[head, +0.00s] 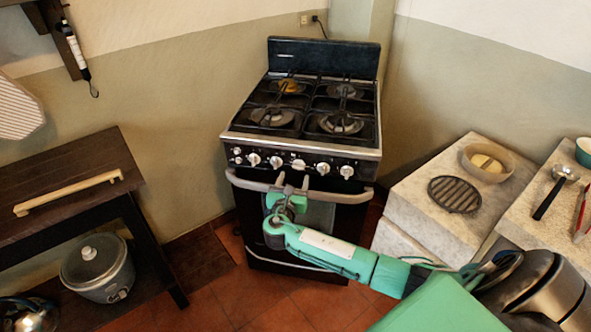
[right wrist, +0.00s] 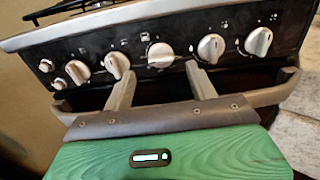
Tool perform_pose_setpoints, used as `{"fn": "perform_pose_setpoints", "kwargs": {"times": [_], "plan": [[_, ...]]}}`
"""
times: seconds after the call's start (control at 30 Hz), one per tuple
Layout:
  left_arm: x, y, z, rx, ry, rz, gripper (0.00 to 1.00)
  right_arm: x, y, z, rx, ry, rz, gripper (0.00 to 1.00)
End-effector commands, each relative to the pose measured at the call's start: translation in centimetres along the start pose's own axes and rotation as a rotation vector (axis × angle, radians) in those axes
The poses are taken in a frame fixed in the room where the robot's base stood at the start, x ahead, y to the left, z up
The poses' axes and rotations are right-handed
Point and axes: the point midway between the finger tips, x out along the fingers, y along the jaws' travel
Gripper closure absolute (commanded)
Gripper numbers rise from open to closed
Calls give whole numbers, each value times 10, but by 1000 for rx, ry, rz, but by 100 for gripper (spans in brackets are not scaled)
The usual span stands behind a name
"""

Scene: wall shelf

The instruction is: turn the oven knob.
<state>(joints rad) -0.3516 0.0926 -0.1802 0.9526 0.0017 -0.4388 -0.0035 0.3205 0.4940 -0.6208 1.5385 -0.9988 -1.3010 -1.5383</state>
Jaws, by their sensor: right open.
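The oven stove (head: 310,158) stands against the back wall. A row of several white knobs runs along its dark front panel. My right gripper (head: 293,181) is open and empty in front of the panel, just below the knobs, by the door handle (head: 250,184). In the right wrist view its two fingers (right wrist: 160,73) point at the panel. The middle knob (right wrist: 160,55) appears between and just beyond the fingertips; I cannot tell if they touch anything. Other knobs sit left (right wrist: 117,65) and right (right wrist: 211,47) of it. My left gripper is not in view.
The oven handle (right wrist: 265,96) crosses at the fingers' level. A stone counter (head: 408,198) with a round grate (head: 454,194) and a bowl (head: 488,162) stands right. A dark wooden table (head: 100,160) with a rice cooker (head: 97,267) below stands left. Tiled floor (head: 230,300) is open between.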

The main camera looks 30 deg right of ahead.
Motion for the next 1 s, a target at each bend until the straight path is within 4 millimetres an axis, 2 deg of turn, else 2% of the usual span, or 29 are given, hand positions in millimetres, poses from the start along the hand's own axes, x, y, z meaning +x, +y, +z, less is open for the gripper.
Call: {"fn": "perform_pose_setpoints", "kwargs": {"times": [0.1,0.3,0.7,0.9,0.93,1.0], "plan": [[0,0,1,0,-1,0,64,24,0,1,-1,-2,-2,42],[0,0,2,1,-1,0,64,48,0,0,0,0,-1,42],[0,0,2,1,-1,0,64,54,0,-1,1,2,0,42],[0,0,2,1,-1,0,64,54,0,-1,1,2,0,81],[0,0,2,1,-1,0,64,54,0,-1,1,2,0,85],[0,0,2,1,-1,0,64,54,0,-1,1,2,0,85]]}}
